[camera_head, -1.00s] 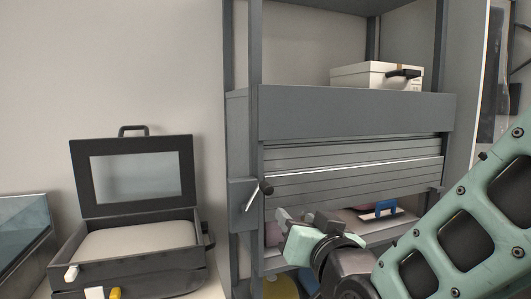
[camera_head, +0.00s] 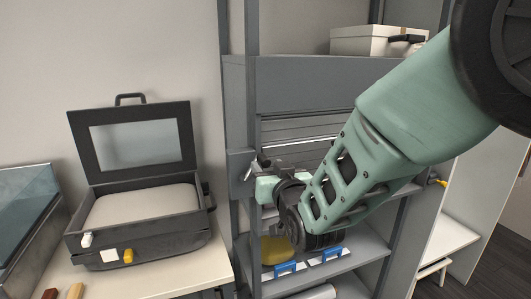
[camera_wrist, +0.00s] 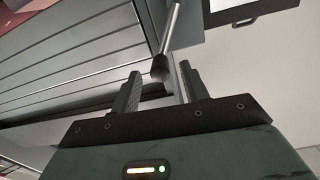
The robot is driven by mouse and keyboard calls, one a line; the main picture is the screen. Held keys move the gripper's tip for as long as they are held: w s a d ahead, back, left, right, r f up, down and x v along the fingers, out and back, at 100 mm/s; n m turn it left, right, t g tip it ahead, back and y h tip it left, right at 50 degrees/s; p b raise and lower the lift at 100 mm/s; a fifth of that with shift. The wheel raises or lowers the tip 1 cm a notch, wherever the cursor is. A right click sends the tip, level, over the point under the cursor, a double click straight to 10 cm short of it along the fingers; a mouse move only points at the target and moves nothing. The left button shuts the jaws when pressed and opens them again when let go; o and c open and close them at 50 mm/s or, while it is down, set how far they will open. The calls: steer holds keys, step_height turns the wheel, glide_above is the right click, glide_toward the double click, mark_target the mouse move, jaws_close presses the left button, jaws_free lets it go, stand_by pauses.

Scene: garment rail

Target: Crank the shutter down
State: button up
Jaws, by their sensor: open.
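The grey slatted shutter (camera_head: 300,127) hangs partly lowered under a grey housing (camera_head: 310,85) on the shelf unit. My arm hides its lower part in the head view; its slats also fill the left of the wrist view (camera_wrist: 70,52). The crank (camera_head: 250,170) is on the unit's left post, a metal rod with a dark knob. In the wrist view the rod (camera_wrist: 172,28) comes down from the top and its knob (camera_wrist: 160,70) sits between my fingertips. My gripper (camera_wrist: 160,78) is open around the knob; contact is not clear.
A white box (camera_head: 365,40) stands on the shelf above the housing. Lower shelves hold a yellow item (camera_head: 277,250) and blue-handled things (camera_head: 287,267). An open dark case (camera_head: 137,215) stands on the table to the left. The wall between them is clear.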

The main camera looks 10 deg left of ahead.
steer(key=shift+p+x, duration=0.65)
steer(key=shift+x, duration=1.7)
jaws_close()
